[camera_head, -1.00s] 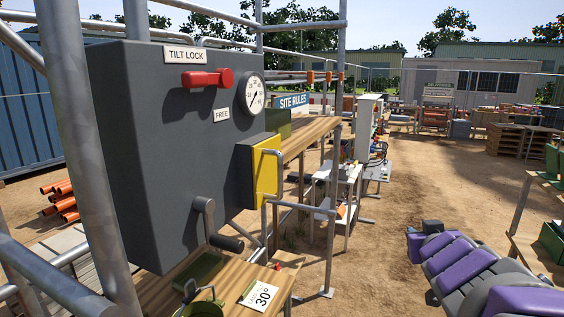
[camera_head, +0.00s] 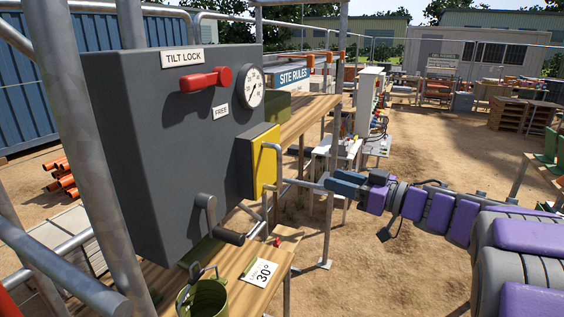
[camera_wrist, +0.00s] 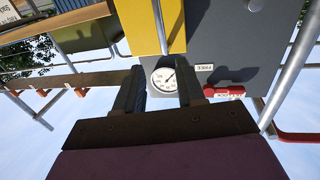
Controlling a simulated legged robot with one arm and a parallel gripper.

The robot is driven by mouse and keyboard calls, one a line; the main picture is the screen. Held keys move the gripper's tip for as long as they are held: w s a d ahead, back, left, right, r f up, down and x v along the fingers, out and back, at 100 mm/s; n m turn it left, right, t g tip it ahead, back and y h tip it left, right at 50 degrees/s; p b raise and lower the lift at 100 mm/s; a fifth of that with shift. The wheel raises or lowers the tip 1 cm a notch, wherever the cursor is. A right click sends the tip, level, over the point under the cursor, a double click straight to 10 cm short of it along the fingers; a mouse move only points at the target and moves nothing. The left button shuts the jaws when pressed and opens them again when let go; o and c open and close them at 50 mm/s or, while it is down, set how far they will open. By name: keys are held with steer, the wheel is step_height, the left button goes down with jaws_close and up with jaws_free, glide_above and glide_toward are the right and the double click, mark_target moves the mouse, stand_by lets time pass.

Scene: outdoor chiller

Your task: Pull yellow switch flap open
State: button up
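The yellow flap (camera_head: 265,160) is on the right side of the dark grey control box (camera_head: 165,135) and looks closed. A grey bar handle (camera_head: 280,165) stands out from its face. My gripper (camera_head: 328,181) is right of the flap, apart from it, pointing left towards the handle. In the wrist view, which is upside down, the fingers of my gripper (camera_wrist: 160,85) are spread with nothing between them. The yellow flap (camera_wrist: 143,28) and its bar handle (camera_wrist: 161,25) lie beyond the fingertips there.
The box carries a red lever (camera_head: 205,80), a round gauge (camera_head: 250,87) and a black-gripped crank (camera_head: 225,232). Metal posts (camera_head: 125,150) and rails surround the box. Sandy ground is open to the right.

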mark_target(281, 165)
steer(key=x, duration=1.6)
steer(key=shift+w+a, duration=0.1)
steer(key=shift+a, duration=0.3)
steer(key=shift+c, duration=0.4)
jaws_close()
